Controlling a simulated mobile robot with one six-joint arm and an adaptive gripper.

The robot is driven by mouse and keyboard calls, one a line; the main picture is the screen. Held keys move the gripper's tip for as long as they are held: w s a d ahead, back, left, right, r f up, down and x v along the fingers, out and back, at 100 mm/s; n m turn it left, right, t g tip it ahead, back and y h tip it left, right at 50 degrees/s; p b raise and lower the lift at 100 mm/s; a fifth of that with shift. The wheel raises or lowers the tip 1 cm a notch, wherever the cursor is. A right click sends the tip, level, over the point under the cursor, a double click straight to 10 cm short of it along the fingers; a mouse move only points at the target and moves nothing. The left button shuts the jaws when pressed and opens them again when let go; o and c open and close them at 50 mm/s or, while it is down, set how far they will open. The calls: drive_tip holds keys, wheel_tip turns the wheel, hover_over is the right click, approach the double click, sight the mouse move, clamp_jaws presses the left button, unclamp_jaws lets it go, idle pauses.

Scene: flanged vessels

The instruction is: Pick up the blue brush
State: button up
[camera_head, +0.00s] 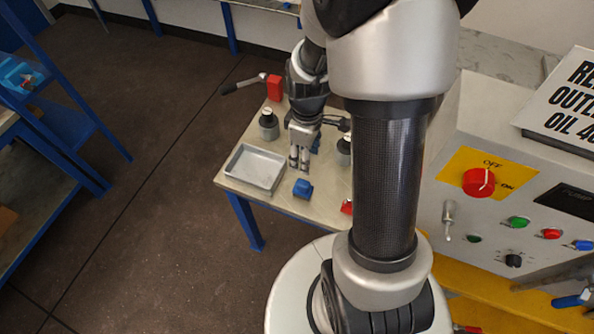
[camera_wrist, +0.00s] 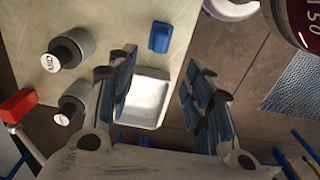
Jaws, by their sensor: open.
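A small blue block-like thing (camera_head: 302,188), which may be the blue brush, lies near the front edge of the light table (camera_head: 232,176). It also shows in the wrist view (camera_wrist: 160,37), where no bristles can be made out. My gripper (camera_head: 299,165) points down over the table, just behind and above the blue thing. In the wrist view my gripper (camera_wrist: 162,62) has its fingers wide apart with nothing between them. The blue thing lies beyond the fingertips and does not touch them.
A shallow metal tray (camera_head: 257,168) sits left of the blue thing. Grey cylinders with black tops (camera_head: 268,124) and a red block (camera_head: 274,88) stand behind. A red thing (camera_head: 347,207) lies to the right. A control panel (camera_head: 500,200) stands at right.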

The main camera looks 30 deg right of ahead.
sight(303, 183)
wheel_tip(303, 183, down, 16)
drive_tip(key=b, duration=0.5)
drive_tip(key=shift+w+a+r, duration=0.1)
drive_tip(key=shift+a+r, duration=0.05)
drive_tip(key=shift+r, duration=0.15)
drive_tip(key=shift+c, duration=0.4)
clamp_jaws()
